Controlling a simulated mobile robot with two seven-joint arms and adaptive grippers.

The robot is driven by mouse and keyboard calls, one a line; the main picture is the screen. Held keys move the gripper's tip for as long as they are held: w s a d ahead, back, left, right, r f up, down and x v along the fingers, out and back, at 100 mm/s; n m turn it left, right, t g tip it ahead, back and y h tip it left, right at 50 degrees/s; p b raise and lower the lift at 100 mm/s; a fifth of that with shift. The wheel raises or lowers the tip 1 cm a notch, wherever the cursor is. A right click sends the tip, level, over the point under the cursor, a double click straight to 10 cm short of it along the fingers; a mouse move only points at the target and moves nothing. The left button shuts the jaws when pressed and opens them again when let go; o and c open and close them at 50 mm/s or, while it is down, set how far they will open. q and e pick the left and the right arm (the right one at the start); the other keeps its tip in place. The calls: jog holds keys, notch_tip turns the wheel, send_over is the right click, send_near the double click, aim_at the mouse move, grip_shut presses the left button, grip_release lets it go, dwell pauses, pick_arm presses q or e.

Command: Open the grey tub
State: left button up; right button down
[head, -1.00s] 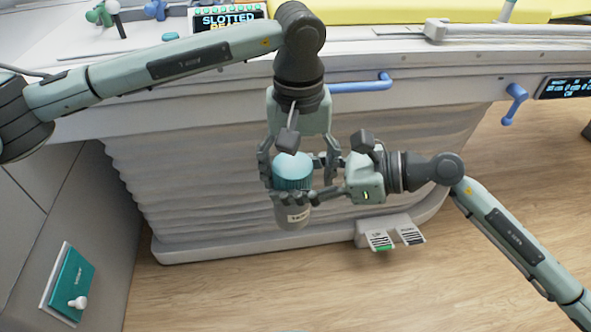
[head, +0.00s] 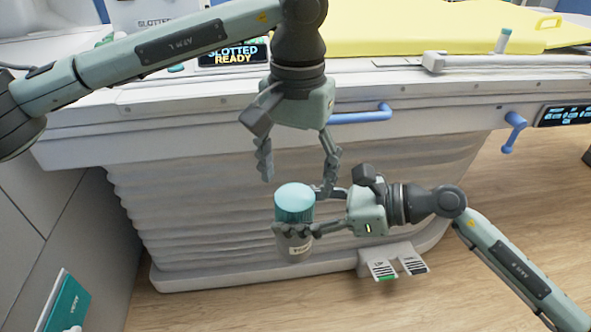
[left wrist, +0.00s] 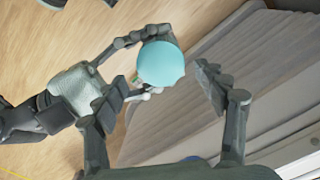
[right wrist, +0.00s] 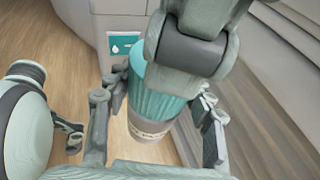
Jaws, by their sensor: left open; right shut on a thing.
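The grey tub (head: 293,246) is upright in the air in front of the white table, its ribbed teal lid (head: 295,203) on top. My right gripper (head: 298,212) is shut on the tub from the right side, one finger across its front. My left gripper (head: 297,180) is open and empty, pointing down, with its fingers above and around the lid's top edge, apart from it. In the left wrist view the lid's round top (left wrist: 160,63) sits between the open fingers. In the right wrist view the grey body (right wrist: 148,128) shows under the lid, whose top is partly hidden.
The white table (head: 150,130) with a pleated side stands behind the tub. Blue handles (head: 362,115) stick out from its edge. A foot pedal unit (head: 393,262) is on the wood floor at its base. A grey cabinet wall with a teal panel (head: 65,305) is at left.

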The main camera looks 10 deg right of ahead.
aim_at(294, 197)
pick_arm(q)
jog(key=shift+s+a+r+m, duration=0.1)
jog(key=shift+r+m, duration=0.4)
jog(key=shift+m, duration=0.7)
jog(key=shift+f+m, duration=0.1)
jog(key=shift+m, duration=0.2)
notch_tip(294, 197, down, 8)
jog(key=shift+r, duration=0.2)
jog(key=c, duration=1.2)
jog(key=n, duration=0.4)
jog(key=shift+a, duration=0.1)
